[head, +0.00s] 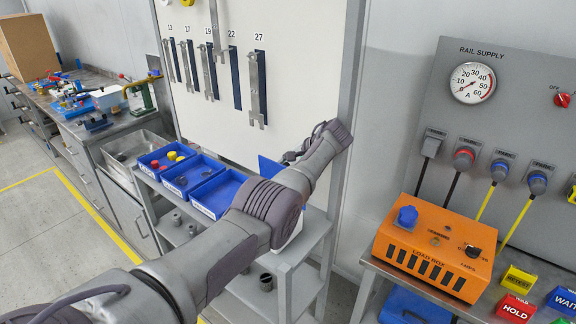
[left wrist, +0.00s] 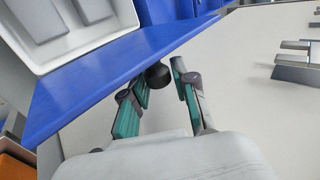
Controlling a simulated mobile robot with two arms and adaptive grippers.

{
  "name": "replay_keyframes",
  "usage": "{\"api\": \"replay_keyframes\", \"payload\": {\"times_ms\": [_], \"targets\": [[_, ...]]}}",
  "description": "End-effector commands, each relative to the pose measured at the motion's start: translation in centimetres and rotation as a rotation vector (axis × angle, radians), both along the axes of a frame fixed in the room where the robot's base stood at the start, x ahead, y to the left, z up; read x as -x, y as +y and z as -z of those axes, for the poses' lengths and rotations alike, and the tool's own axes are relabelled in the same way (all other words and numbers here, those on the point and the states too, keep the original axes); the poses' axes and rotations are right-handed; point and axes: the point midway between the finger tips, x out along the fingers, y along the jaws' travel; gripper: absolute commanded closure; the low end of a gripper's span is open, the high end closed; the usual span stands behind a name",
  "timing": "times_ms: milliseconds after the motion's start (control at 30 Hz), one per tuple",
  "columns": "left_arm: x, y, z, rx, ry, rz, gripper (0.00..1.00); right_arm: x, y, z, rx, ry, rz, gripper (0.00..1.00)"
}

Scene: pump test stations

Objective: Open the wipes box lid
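The wipes box (left wrist: 100,52) shows in the left wrist view as a white open-topped box with grey pads inside. Its blue lid (left wrist: 95,85) stands raised at the box's edge, with a black round knob (left wrist: 158,75) on its outer face. In the head view the lid (head: 270,168) stands steeply up behind my left arm, which hides most of the box. My left gripper (left wrist: 160,82) has its teal-padded fingers on either side of the knob, seemingly touching it. In the head view its fingers are mostly hidden by the wrist. My right gripper is not in view.
Blue bins (head: 216,193) stand left of the box on the grey shelf cart (head: 285,262). A white tool board (head: 290,95) rises close behind. An orange load box (head: 430,247) stands on the bench at the right. The floor at the left is clear.

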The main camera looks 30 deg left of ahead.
Motion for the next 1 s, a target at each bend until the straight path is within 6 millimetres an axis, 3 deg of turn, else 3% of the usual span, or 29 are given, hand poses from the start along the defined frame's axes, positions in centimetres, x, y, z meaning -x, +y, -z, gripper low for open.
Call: {"api": "replay_keyframes", "payload": {"times_ms": [100,533,1000], "targets": [[0.0,0.0,0.0,0.0,0.0,-0.001,0.51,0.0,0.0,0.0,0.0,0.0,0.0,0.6],[0.0,-0.7,-0.7,-0.001,-0.002,-0.002,0.51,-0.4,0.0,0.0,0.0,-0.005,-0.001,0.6],[0.7,-7.0,-6.9,0.001,-0.001,0.001,0.51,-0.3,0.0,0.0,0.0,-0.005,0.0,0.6]]}}
